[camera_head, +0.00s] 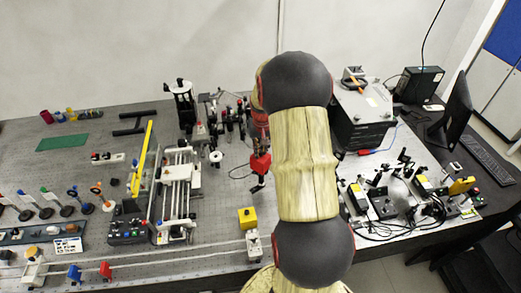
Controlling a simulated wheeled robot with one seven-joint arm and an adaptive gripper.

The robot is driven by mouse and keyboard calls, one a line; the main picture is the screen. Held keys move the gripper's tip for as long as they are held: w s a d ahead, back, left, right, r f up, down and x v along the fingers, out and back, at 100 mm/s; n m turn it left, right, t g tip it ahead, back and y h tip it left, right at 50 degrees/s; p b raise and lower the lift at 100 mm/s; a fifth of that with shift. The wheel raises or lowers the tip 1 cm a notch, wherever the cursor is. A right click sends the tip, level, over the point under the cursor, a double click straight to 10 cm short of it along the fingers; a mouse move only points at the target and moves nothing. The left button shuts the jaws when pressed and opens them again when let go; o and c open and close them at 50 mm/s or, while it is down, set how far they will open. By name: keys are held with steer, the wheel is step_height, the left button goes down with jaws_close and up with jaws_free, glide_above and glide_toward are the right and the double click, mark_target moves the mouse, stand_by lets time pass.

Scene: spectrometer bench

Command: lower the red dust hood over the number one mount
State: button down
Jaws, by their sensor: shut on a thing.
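My gripper (259,173) hangs at the end of my arm, just left of the pale arm link and above the bare bench top. It is small here and partly hidden by my arm. Red and dark parts show together at that end. The gripper is shut on the red dust hood, but I cannot clearly separate the hood's outline from the gripper. I cannot read a number on any mount, so I cannot tell which is number one. Whether the hood touches anything below is unclear.
A yellow block (247,218) and a white rail carriage (253,244) stand below my gripper. A slide assembly (178,190) is to the left, dark optics (228,122) stand behind. A dark box (361,115) and a crowded board (405,190) are right. Bare bench lies left of my gripper.

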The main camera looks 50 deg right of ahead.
mark_target(261, 156)
steer(key=shift+f+b, duration=1.65)
steer(key=shift+f, duration=1)
stand_by(0.5)
steer(key=c, duration=1.8)
jaws_free()
steer(key=shift+o, duration=0.4)
step_height(261, 156, up, 12)
steer(key=s+a, duration=0.1)
steer(key=shift+s, duration=0.2)
steer(key=shift+a+f, duration=0.1)
